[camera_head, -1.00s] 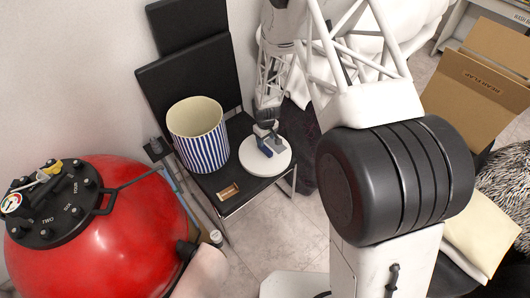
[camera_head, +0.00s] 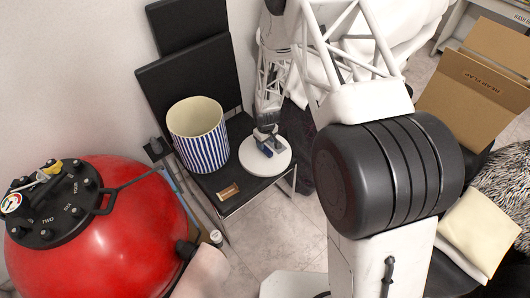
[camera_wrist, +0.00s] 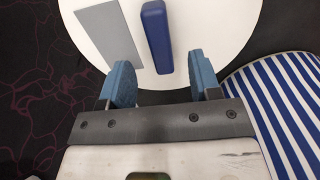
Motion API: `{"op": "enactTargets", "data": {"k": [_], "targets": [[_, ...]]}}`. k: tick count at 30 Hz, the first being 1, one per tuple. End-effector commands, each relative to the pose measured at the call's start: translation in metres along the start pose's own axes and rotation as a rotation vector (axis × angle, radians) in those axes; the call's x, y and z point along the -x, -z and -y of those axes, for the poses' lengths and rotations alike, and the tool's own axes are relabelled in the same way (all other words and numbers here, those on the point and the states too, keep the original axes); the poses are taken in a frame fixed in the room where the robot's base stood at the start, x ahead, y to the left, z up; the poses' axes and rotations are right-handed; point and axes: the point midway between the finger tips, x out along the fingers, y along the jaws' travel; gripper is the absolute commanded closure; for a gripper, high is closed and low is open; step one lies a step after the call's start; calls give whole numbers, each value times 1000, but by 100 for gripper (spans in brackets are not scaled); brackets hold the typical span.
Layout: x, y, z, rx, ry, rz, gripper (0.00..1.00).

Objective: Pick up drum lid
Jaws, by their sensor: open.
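The drum lid is a white round disc (camera_head: 250,159) lying flat on a dark side table (camera_head: 240,131). It has a raised blue bar handle (camera_wrist: 157,38) across its middle, and a grey rectangle beside the bar. My gripper (camera_head: 266,147) is over the lid and hides part of it in the head view. In the wrist view my gripper (camera_wrist: 163,80) is open and empty, with blue fingers spread wide. The bar lies ahead of the gap between the fingers, apart from both.
A blue-and-white striped drum (camera_head: 203,150) stands left of the lid on the table; its stripes show close to the right finger in the wrist view (camera_wrist: 275,105). A red pool filter (camera_head: 125,235) is at the left. Cardboard boxes (camera_head: 475,85) are at the right.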

Motion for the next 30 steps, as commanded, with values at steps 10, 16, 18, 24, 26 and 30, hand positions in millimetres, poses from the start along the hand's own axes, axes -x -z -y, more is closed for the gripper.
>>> {"op": "enactTargets", "data": {"k": [10,16,18,24,26,30], "targets": [[-16,2,0,0,0,0,43],[-34,5,0,0,0,1,43],[-40,5,0,0,0,1,43],[-50,5,-1,-1,-2,0,43],[-52,5,-1,-1,-2,0,43],[-52,5,-1,-1,-2,0,43]]}}
